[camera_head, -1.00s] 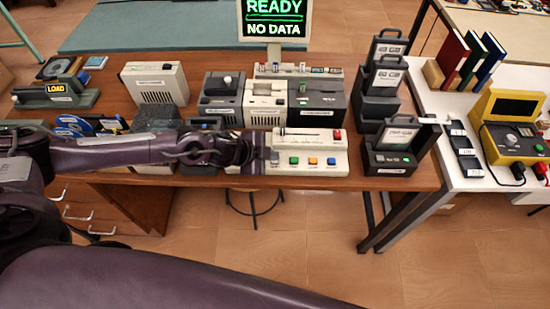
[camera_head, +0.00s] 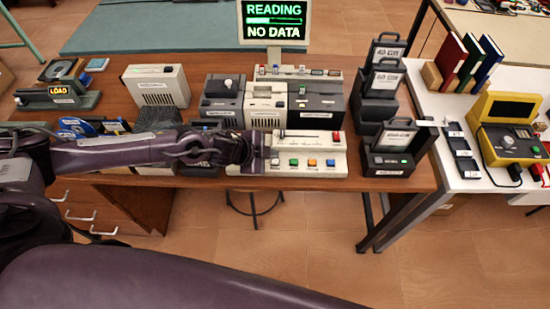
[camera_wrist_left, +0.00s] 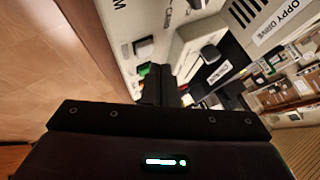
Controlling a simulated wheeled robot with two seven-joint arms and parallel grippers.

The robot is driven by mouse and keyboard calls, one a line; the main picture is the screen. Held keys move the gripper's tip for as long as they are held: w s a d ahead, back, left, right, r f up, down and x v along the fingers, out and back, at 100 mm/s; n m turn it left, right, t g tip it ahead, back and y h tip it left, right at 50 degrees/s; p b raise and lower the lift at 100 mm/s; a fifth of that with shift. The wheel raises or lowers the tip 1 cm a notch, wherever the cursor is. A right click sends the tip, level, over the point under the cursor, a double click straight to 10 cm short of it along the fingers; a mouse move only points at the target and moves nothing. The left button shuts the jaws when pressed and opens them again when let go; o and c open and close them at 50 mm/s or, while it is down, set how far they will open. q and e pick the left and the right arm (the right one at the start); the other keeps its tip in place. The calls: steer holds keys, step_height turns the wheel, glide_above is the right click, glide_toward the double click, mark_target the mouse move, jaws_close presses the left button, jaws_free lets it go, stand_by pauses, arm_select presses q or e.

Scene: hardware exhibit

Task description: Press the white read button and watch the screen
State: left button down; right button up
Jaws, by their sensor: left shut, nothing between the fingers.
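The screen (camera_head: 274,22) at the back reads "READING" above a partly filled green bar, with "NO DATA" below. The pale control console (camera_head: 320,171) stands at the table's front edge with green, orange and blue buttons and a red one. A white button (camera_wrist_left: 143,47) shows in the left wrist view, just beside the fingers; in the head view I cannot make it out clearly. My left gripper (camera_head: 262,156) is shut and empty at the console's left end. In the left wrist view its fingers (camera_wrist_left: 158,78) are together; contact with the button cannot be told. My right gripper is not in view.
Grey and white drive units (camera_head: 264,103) stand behind the console. Dark cartridge holders (camera_head: 388,160) stand close to its right. A LOAD device (camera_head: 60,94) sits at the far left. A yellow tester (camera_head: 512,144) is on the white table at right.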

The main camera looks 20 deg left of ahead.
arm_select(q)
step_height(320, 180, up, 5)
steer(key=p, duration=0.5)
stand_by(0.4)
stand_by(0.4)
